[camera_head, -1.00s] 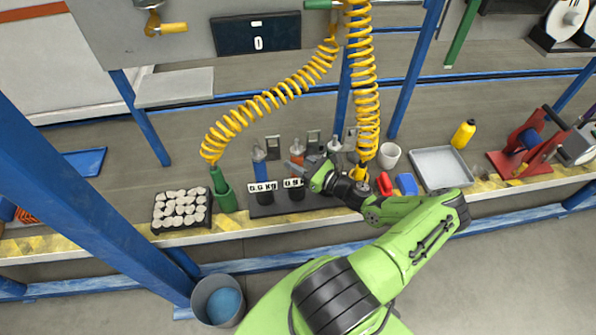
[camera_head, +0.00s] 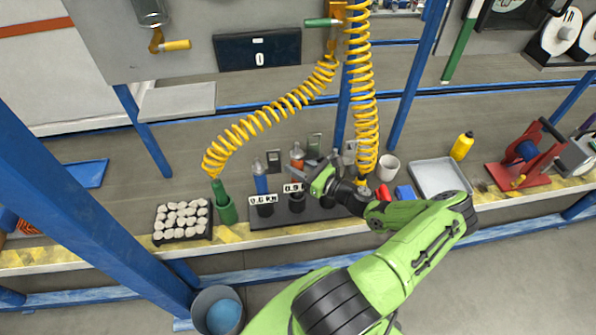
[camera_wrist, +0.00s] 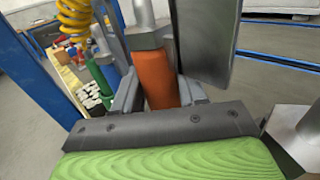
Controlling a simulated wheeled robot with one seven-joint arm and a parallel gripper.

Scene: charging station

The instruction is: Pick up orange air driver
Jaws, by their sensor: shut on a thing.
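The orange air driver (camera_head: 297,158) has an orange body and a grey metal top. It stands roughly upright above the black weight-labelled rack (camera_head: 330,213). My gripper (camera_head: 303,172) reaches in from the right and is shut on it. In the wrist view the orange body of the driver (camera_wrist: 155,78) sits between the two grey fingers of my gripper (camera_wrist: 158,92). The driver's lower end is hidden in the wrist view, and I cannot tell whether it is clear of its holder.
A blue driver (camera_head: 260,182) stands just left in the same rack. Yellow coiled hoses (camera_head: 364,80) hang behind. A white cup (camera_head: 388,167) and grey tray (camera_head: 436,172) stand right.

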